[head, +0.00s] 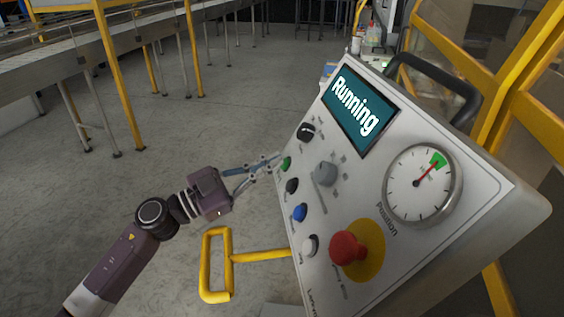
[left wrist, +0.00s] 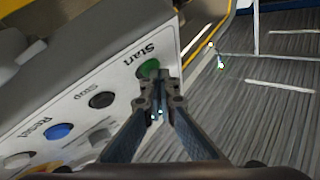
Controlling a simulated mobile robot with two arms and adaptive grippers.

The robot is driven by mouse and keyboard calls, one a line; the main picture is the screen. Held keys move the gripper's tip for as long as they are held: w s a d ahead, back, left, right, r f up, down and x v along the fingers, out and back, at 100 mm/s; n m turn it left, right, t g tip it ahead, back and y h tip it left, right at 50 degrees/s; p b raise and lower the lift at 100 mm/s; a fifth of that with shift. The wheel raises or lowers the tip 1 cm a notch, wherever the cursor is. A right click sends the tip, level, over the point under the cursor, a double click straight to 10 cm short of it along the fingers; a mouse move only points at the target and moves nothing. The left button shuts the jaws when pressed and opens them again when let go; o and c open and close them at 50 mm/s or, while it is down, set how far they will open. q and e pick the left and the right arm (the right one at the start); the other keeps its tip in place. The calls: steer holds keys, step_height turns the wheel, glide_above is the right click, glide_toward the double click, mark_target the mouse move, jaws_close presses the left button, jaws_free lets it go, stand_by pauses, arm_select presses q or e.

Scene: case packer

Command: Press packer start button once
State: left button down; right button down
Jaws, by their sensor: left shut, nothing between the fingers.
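The packer control panel (head: 380,240) stands tilted on the right of the head view. Its screen (head: 360,112) reads "Running". The green start button (head: 286,163) is on the panel's left edge, and it also shows in the left wrist view (left wrist: 149,68) below the label "Start". My left gripper (head: 276,158) is shut and empty, its fingertips at the green button. In the left wrist view the fingertips (left wrist: 158,80) overlap the button's lower edge; I cannot tell whether they touch it. My right gripper is not in view.
Near the start button are a black stop button (left wrist: 102,99), a blue reset button (left wrist: 59,131) and a white button (head: 310,245). A red emergency knob (head: 345,248) and a dial (head: 422,185) are further right. A yellow bar (head: 215,265) stands below my left gripper.

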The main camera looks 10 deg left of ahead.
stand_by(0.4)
arm_select(q)
steer(key=shift+s+a+r+p, duration=0.25)
steer(key=shift+a+r+p, duration=0.15)
steer(key=shift+a, duration=0.2)
steer(key=a, duration=0.1)
steer(key=s+a+r+p, duration=0.1)
steer(key=a+r, duration=0.1)
steer(key=a, duration=0.1)
steer(key=shift+s+r+p, duration=0.2)
steer(key=shift+s+p, duration=0.05)
steer(key=shift+p, duration=0.15)
stand_by(0.4)
